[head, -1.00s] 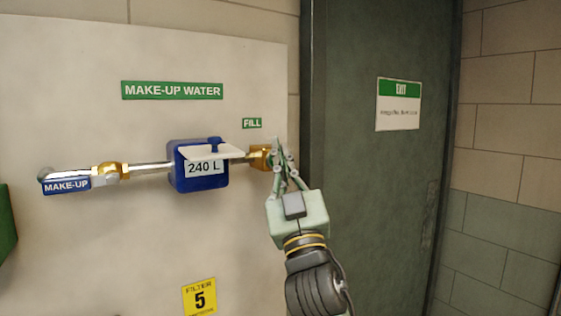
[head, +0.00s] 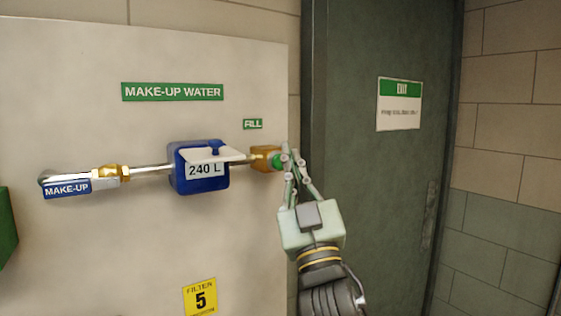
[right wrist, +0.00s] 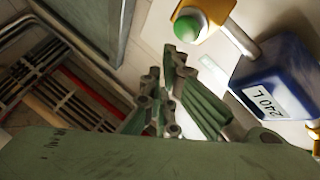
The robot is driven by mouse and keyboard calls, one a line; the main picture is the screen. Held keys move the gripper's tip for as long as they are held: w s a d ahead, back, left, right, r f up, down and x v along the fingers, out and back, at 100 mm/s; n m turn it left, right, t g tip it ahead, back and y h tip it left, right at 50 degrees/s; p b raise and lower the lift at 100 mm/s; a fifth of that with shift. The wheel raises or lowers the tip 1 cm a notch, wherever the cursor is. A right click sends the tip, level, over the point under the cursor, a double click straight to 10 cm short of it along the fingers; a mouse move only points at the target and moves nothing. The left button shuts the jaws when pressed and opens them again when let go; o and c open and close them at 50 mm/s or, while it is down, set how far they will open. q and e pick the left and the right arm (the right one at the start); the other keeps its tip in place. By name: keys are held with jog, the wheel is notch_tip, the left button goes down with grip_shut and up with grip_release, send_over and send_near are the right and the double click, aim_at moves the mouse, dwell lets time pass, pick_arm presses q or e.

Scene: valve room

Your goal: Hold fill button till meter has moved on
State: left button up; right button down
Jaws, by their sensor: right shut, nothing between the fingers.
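The green fill button (head: 277,160) sits on the right end of a brass fitting (head: 262,156), under the small FILL label (head: 252,124). It also shows in the right wrist view (right wrist: 188,24), clear of the fingers. The blue meter (head: 199,178) to its left reads 240 L and has a raised white lid (head: 214,155); it shows upside down in the right wrist view (right wrist: 268,85). My right gripper (head: 291,152) is shut and empty. Its fingertips are just right of the button, overlapping its edge in the head view. My left gripper is not in view.
A pipe (head: 150,169) runs left from the meter to the MAKE-UP tag (head: 67,188). The MAKE-UP WATER sign (head: 172,91) is on the pale panel above. A dark door (head: 360,190) with an EXIT notice (head: 399,104) stands right of the panel.

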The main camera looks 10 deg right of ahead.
jog(key=s, duration=0.1)
jog(key=s+d, duration=0.1)
jog(key=s, duration=0.1)
jog(key=shift+s+d+p, duration=0.15)
jog(key=shift+s+p, duration=0.1)
jog(key=shift+p, duration=0.1)
